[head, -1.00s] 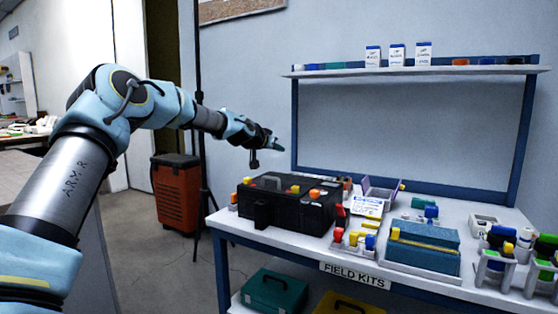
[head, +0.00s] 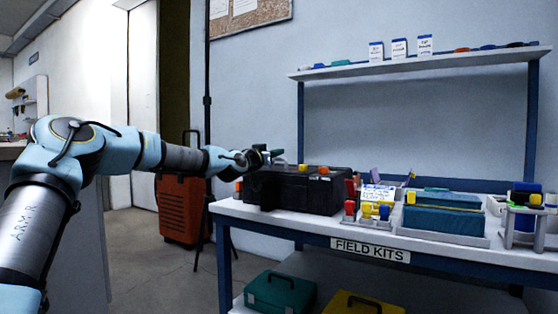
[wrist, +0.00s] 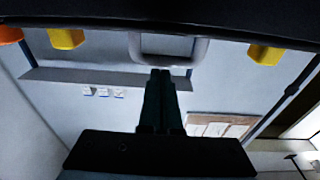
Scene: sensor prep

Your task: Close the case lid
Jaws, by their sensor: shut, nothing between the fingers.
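The black case (head: 300,192) stands at the left end of the bench in the head view. Yellow and orange pieces show along its top; the lid's angle cannot be made out from this low side. In the wrist view the dark case edge (wrist: 250,12) spans the top, with a grey handle (wrist: 200,50) and yellow pieces (wrist: 67,39) along it. My gripper (head: 274,156) is at the top left of the case. In the wrist view my gripper (wrist: 160,75) is shut and empty, its tips overlapping the handle; contact cannot be told.
A blue box (head: 440,219) and small racks with coloured caps (head: 373,210) crowd the bench to the right of the case. A shelf (head: 420,60) with white bottles is above. An orange wheeled case (head: 183,205) and a thin stand (head: 208,110) are behind my arm.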

